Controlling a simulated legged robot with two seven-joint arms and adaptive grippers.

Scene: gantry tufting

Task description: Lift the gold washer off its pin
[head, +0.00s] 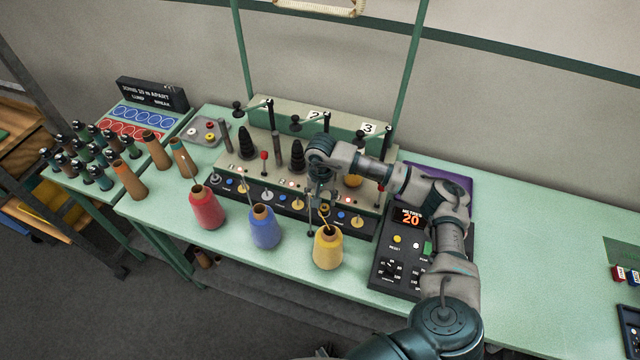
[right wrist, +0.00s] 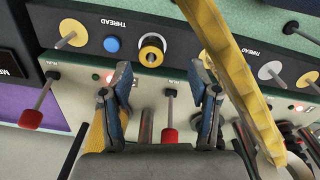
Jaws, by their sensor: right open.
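The gold washer (right wrist: 152,50) is a thick ring around a pale pin on the dark THREAD strip, in the upper middle of the right wrist view. In the head view the washer (head: 325,208) shows small, just below my gripper. My right gripper (right wrist: 162,85) is open and empty, its two blue-grey fingers apart, with the washer beyond the gap between the tips. In the head view the right gripper (head: 320,195) hangs over the front of the machine. I cannot tell the exact height between fingertips and washer. My left gripper is not in view.
A yellow cone (head: 328,248) stands in front of the strip, with blue (head: 265,228) and red (head: 207,207) cones to its left. Red-tipped levers (right wrist: 169,135) stand nearby. A control box (head: 410,225) reads 20.

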